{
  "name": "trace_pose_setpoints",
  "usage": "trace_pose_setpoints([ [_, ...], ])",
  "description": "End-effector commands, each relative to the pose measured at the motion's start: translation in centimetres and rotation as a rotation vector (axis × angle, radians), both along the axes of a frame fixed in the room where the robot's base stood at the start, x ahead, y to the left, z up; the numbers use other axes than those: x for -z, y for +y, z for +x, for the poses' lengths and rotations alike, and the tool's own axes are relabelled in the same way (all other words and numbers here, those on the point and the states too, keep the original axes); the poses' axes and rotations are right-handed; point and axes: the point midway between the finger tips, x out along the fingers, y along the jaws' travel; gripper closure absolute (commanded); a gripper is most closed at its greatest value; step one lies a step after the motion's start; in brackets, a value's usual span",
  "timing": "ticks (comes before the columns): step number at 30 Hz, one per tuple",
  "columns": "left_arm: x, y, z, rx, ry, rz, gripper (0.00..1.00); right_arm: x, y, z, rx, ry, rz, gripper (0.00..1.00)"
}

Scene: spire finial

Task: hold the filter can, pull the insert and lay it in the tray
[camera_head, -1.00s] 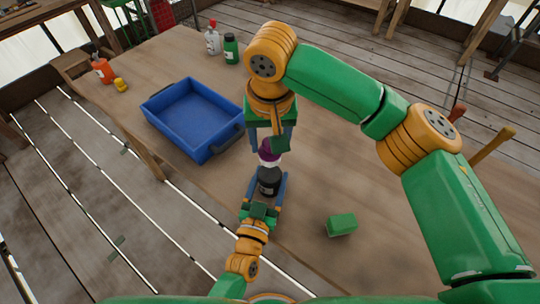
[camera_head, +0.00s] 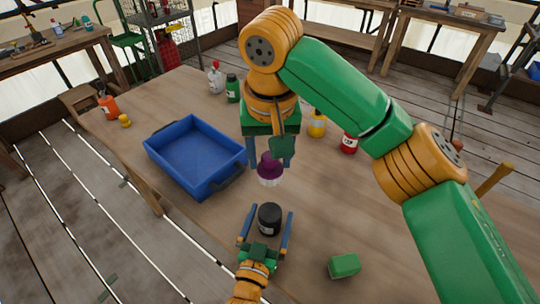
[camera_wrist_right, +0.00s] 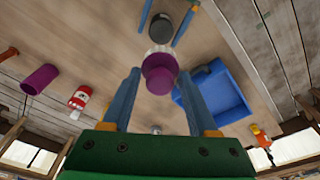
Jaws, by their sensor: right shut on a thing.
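The filter can (camera_head: 270,218) is black and stands upright on the table. My left gripper (camera_head: 266,226) is open, with its blue fingers on either side of the can and gaps between. The insert (camera_head: 269,170), with a purple top and a pale lower part, is clear of the can. My right gripper (camera_head: 270,160) is shut on the insert and holds it above the table; the purple top (camera_wrist_right: 158,72) also shows between the fingers in the right wrist view. The blue tray (camera_head: 169,140) is empty, left of the insert. The can (camera_wrist_right: 160,28) also shows beyond the insert.
A green block (camera_head: 344,266) lies right of the can. A yellow bottle (camera_head: 317,124) and a red bottle (camera_head: 349,143) stand behind my right arm. White (camera_head: 216,77) and green (camera_head: 232,88) bottles stand at the back, an orange bottle (camera_head: 107,104) at far left.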

Motion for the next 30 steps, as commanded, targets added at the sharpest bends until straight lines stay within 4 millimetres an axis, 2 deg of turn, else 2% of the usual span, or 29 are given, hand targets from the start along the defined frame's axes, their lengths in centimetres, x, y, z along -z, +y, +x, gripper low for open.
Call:
trace_pose_setpoints([
  [5, 0.0, 0.0, 0.0, 0.0, 0.0, 0.0, 0.0, 0.0, 0.0, 0.0, 0.0, 0.0, 0.0, 0.92],
  [8, 0.1, 0.3, -1.1, 0.0, 0.002, 0.001, 0.0, 0.0, 0.0, 0.0, 0.0, 0.0, 0.0, 0.92],
  [15, 0.2, 2.0, -7.4, 0.001, 0.005, 0.001, 0.0, 0.0, 0.0, 0.0, 0.0, 0.0, 0.0, 0.92],
  [18, 0.1, 2.6, -9.6, 0.002, 0.005, 0.001, 0.0, 0.0, 0.0, 0.0, 0.0, 0.0, 0.0, 0.92],
  [21, 0.1, 3.0, -11.0, 0.001, 0.002, 0.001, 0.0, 0.0, 0.0, 0.0, 0.0, 0.0, 0.0, 0.92],
  [30, 0.0, 3.2, -11.6, 0.0, 0.0, 0.0, 0.0, 0.0, 0.0, 0.0, 0.0, 0.0, 0.0, 0.92],
])
